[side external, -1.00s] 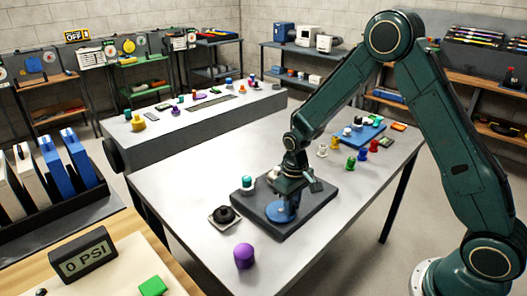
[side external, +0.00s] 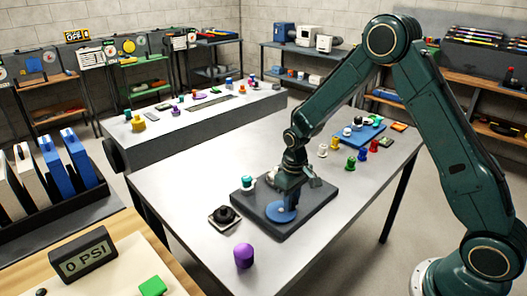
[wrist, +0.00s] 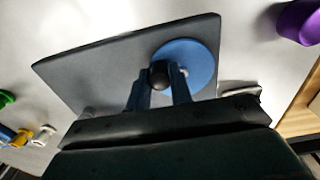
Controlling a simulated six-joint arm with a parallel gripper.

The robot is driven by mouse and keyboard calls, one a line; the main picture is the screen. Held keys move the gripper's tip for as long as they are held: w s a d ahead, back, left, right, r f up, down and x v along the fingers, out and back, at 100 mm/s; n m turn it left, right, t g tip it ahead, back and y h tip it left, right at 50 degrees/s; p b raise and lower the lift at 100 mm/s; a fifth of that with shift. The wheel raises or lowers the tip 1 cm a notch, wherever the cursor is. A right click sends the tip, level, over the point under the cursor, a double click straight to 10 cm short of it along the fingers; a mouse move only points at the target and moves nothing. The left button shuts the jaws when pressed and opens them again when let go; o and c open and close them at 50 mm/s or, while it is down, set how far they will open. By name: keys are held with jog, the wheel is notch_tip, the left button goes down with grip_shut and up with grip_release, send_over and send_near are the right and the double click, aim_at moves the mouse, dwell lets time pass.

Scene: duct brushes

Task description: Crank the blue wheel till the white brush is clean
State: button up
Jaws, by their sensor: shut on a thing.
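The blue wheel (side external: 281,213) lies flat on a dark grey plate (side external: 262,225) on the table. It also shows as a blue disc in the wrist view (wrist: 200,58). My gripper (side external: 291,193) is over the wheel's far side. In the wrist view its two fingers (wrist: 160,80) are shut on the wheel's dark round crank knob (wrist: 158,75).
A black knob on a small square base (side external: 225,215) and a purple knob (side external: 244,256) stand near the plate. Several coloured knobs (side external: 362,154) and a blue board (side external: 362,133) are at the right. A display reads 0 PSI (side external: 83,254).

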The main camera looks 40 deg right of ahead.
jog(key=shift+d+f, duration=0.1)
jog(key=shift+d, duration=0.15)
jog(key=shift+w+d, duration=0.2)
jog(key=shift+w, duration=0.25)
dwell(0.3)
jog(key=shift+w, duration=0.1)
jog(key=shift+w, duration=0.5)
jog(key=shift+w, duration=0.1)
jog(key=shift+w+a+r, duration=0.2)
jog(key=shift+w+r, duration=0.1)
jog(key=shift+w, duration=0.2)
